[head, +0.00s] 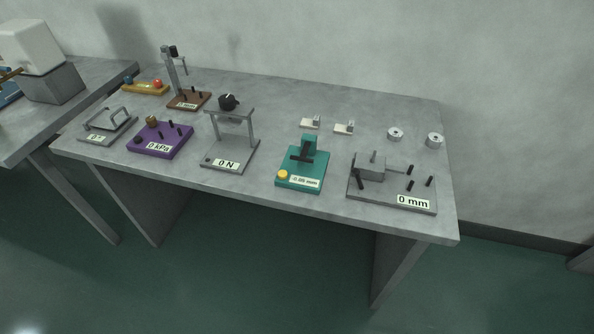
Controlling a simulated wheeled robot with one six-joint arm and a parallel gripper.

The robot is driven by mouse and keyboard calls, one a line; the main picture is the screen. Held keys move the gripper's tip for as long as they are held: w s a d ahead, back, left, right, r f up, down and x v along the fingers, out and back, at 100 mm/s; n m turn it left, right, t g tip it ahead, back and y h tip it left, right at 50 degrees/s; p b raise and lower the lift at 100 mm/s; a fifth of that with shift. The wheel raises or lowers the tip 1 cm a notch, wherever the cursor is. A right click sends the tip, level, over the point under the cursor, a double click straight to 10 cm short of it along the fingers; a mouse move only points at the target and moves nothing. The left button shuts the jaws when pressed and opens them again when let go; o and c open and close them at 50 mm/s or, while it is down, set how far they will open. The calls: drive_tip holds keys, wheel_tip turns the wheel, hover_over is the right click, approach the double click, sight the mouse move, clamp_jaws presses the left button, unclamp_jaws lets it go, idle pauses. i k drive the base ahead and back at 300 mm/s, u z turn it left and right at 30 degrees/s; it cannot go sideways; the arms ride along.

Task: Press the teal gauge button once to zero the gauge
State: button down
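The teal gauge (302,168) stands near the front edge of the grey table, right of the middle. It has a teal upright with a dark cross-shaped part on it. A round yellow button (283,175) sits at the front left corner of its base. A white label (305,182) on the front shows small text that looks like "-0.005 mm", too small to read surely. Nothing touches the button. My gripper is not in view.
On the table (330,205), a grey stand marked "0 N" (231,155) is left of the teal gauge. A grey fixture marked "0 mm" (392,190) is right. A purple device (160,140) stands further left. Small white blocks (311,123) and metal rings (395,134) lie behind.

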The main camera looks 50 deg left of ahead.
sight(282, 174)
drive_tip(key=z, duration=0.05)
drive_tip(key=i, duration=0.75)
drive_tip(key=u, duration=2.45)
